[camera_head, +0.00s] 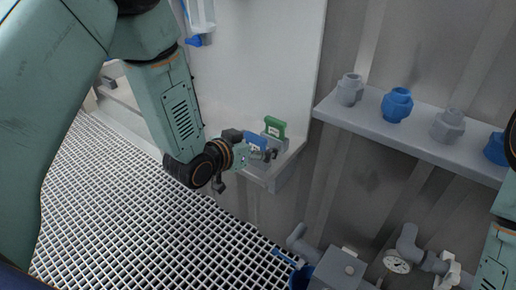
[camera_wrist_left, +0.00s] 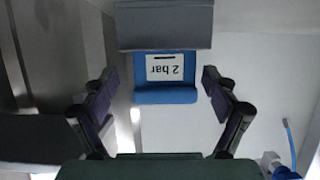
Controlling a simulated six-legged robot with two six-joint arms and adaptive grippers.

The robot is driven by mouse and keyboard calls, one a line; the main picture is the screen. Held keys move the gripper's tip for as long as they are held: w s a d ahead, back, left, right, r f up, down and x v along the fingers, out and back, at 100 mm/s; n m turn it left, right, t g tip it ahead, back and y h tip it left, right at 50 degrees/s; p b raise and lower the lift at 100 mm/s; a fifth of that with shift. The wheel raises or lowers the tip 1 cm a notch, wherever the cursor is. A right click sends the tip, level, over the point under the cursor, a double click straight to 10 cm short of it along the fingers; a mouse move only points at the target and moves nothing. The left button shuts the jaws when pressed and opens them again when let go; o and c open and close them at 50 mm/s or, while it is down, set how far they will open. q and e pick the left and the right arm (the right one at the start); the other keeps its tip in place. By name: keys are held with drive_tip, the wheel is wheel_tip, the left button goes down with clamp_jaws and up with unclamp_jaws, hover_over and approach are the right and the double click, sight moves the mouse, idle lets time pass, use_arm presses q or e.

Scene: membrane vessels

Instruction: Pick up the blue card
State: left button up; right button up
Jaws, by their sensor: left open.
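The blue card (camera_wrist_left: 166,95) has a white label that reads "2 bar" upside down in the left wrist view. It stands against a grey block (camera_wrist_left: 165,27). In the head view the blue card (camera_head: 257,139) shows partly behind my left gripper (camera_head: 270,155), beside a green card (camera_head: 275,127). Both are at a small grey ledge (camera_head: 283,170) on the wall. In the wrist view my left gripper (camera_wrist_left: 157,83) is open, one finger on each side of the card, with a gap on both sides.
A wall shelf (camera_head: 420,138) at the right carries several grey and blue fittings, including a blue one (camera_head: 397,104). Below are pipes with a gauge (camera_head: 397,264) and a blue container (camera_head: 301,278). A white panel (camera_head: 260,60) rises behind the ledge. Grating (camera_head: 130,220) covers the floor.

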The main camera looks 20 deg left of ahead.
use_arm(q)
drive_tip(key=shift+a, duration=0.3)
drive_tip(key=shift+c, duration=0.2)
drive_tip(key=shift+w+a+f, duration=0.1)
drive_tip(key=shift+c, duration=0.8)
drive_tip(key=shift+d, duration=0.25)
drive_tip(key=c, duration=0.5)
drive_tip(key=shift+a, duration=0.15)
drive_tip(key=c, duration=0.4)
drive_tip(key=shift+c, duration=0.3)
